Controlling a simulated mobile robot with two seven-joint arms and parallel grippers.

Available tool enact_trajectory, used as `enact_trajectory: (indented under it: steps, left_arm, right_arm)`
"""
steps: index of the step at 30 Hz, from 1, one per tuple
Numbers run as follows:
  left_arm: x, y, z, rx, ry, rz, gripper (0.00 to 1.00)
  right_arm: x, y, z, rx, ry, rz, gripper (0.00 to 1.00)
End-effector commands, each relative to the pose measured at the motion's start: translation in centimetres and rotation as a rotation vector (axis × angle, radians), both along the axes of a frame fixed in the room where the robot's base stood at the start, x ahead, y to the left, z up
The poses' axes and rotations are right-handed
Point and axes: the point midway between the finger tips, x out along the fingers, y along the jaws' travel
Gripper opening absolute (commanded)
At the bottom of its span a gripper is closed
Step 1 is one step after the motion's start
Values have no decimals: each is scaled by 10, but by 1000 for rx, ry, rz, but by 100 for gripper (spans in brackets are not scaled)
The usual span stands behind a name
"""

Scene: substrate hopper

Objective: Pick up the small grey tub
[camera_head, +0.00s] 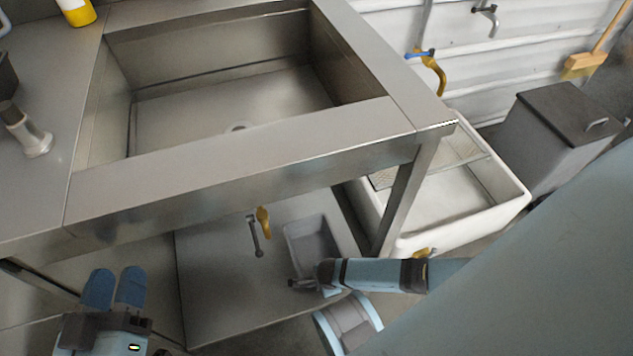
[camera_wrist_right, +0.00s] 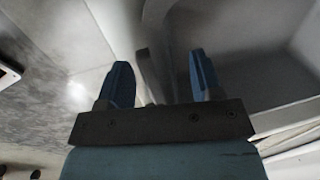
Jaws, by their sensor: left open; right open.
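The small grey tub (camera_head: 313,240) is a shallow rectangular box on the metal lower shelf under the sink bench, in the head view. The end of my right arm reaches in from the right and covers the tub's near end. In the right wrist view my right gripper (camera_wrist_right: 159,60) is open, with a grey wall or rim showing between and beyond its blue fingers; contact cannot be told. My left gripper (camera_head: 115,273) is open and empty at the lower left of the head view, well apart from the tub.
The steel bench with its sink basin (camera_head: 235,112) overhangs the lower shelf (camera_head: 215,285). A bench leg (camera_head: 400,205) stands right of the tub. A white trough sink (camera_head: 513,200) and a dark grey bin (camera_head: 545,150) are farther right. A drain valve (camera_head: 263,220) hangs near the tub.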

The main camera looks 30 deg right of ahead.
Motion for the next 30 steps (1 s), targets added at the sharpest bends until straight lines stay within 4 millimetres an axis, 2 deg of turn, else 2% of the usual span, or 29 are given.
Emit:
enact_trajectory:
  steps: [3,11,19,30]
  left_arm:
    - [0,0,-8,11,18,-6,43]
    - [0,0,-7,13,22,-7,43]
    - [0,-1,-7,13,22,-7,43]
    - [0,-1,-6,13,22,-7,43]
  right_arm:
    - [-2,3,-5,0,0,-1,60]
    - [-2,3,-5,-1,0,-2,60]
    - [-2,3,-5,-1,0,-2,0]
    - [-2,3,-4,0,-1,-2,0]
